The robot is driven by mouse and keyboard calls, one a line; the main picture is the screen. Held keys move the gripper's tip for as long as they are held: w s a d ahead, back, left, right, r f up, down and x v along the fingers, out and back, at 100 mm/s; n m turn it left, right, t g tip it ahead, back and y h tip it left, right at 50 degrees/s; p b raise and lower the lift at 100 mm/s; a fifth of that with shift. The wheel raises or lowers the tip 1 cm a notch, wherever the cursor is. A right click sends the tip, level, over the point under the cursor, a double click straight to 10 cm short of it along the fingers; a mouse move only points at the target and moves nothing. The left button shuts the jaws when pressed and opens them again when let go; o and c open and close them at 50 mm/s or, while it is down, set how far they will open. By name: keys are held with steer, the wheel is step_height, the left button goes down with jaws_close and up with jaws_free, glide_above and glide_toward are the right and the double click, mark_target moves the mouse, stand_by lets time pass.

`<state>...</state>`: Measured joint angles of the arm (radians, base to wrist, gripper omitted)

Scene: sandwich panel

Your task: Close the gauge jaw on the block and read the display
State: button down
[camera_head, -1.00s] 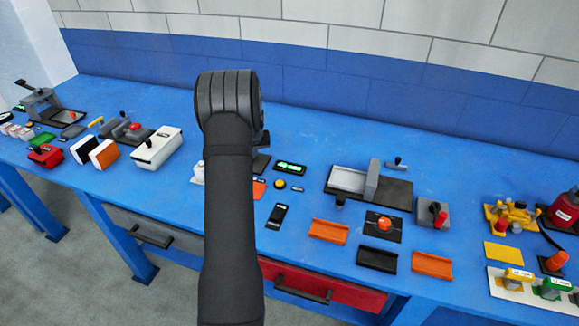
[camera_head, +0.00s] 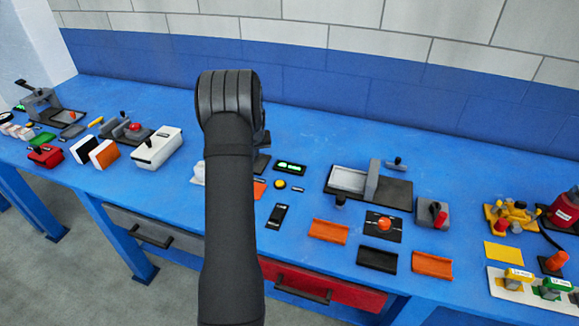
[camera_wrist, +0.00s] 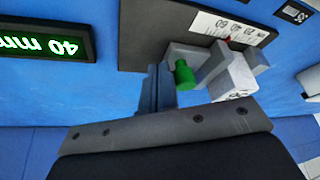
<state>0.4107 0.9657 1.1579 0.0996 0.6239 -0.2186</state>
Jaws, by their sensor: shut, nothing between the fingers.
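The gauge's dark base (camera_wrist: 135,20) is at the top of the wrist view, with a white scale strip (camera_wrist: 235,27) and a small red pointer. A grey jaw piece (camera_wrist: 183,52) with a green knob (camera_wrist: 184,74) stands on it. A pale grey block (camera_wrist: 233,80) with dark marking is right of the knob. The display (camera_wrist: 45,42) glows green and reads 40 mm, upside down in this view; it also shows in the head view (camera_head: 290,168). My gripper (camera_wrist: 158,88) is shut and empty, just left of the knob; contact cannot be told. My arm hides most of the gauge in the head view.
A yellow button (camera_head: 280,184) and a black device (camera_head: 277,216) lie right of my arm. A grey fixture (camera_head: 370,185) stands farther right, with orange trays (camera_head: 328,231) in front. A white box (camera_head: 157,147) is to the left. The back strip of blue bench is clear.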

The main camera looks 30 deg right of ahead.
steer(key=shift+s+d, duration=0.3)
stand_by(0.9)
steer(key=shift+r, duration=0.1)
steer(key=shift+r, duration=2.9)
steer(key=shift+f, duration=0.1)
steer(key=shift+f, duration=2.9)
